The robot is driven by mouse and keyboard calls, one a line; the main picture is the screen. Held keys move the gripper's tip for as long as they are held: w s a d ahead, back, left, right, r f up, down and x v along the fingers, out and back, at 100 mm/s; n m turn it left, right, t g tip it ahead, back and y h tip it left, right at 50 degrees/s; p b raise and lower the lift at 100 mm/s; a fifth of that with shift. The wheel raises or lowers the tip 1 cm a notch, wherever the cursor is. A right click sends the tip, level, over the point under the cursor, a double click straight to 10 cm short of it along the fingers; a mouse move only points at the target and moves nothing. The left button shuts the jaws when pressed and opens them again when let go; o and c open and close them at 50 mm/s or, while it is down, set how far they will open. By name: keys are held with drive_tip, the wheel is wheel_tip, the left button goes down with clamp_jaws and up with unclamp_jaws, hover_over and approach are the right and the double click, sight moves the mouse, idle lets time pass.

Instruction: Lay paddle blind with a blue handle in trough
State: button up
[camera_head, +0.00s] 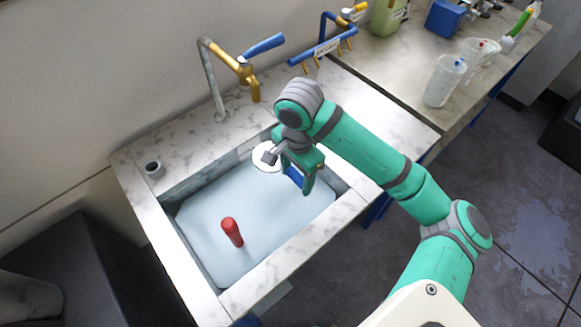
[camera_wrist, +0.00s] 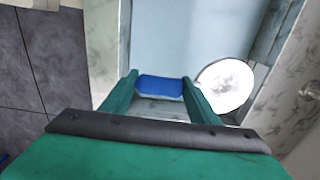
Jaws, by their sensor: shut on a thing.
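The trough (camera_head: 275,220) is a basin set in a marble-look counter, with a pale blue surface inside. My gripper (camera_head: 301,186) is over its back right part, pointing down. It is shut on the blue handle (camera_head: 294,177) of the paddle blind. In the wrist view the blue handle (camera_wrist: 160,86) lies between my two fingertips (camera_wrist: 160,92). A white round disc (camera_wrist: 226,84) shows to the right of the fingers there, near the trough wall. I cannot tell whether it joins the handle. In the head view my wrist partly covers this disc (camera_head: 266,157).
A red handle-like piece (camera_head: 232,232) stands up from the trough's surface at front left. A brass tap with a blue lever (camera_head: 245,65) rises behind the trough. Beakers (camera_head: 445,80) and bottles stand on the right bench. The trough's middle is clear.

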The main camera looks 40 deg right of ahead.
drive_tip(key=shift+f, duration=9.75)
drive_tip(key=shift+f, duration=0.55)
drive_tip(key=shift+w+a, duration=0.1)
drive_tip(key=shift+w, duration=0.05)
drive_tip(key=o, duration=1.7)
drive_tip(key=shift+c, duration=0.2)
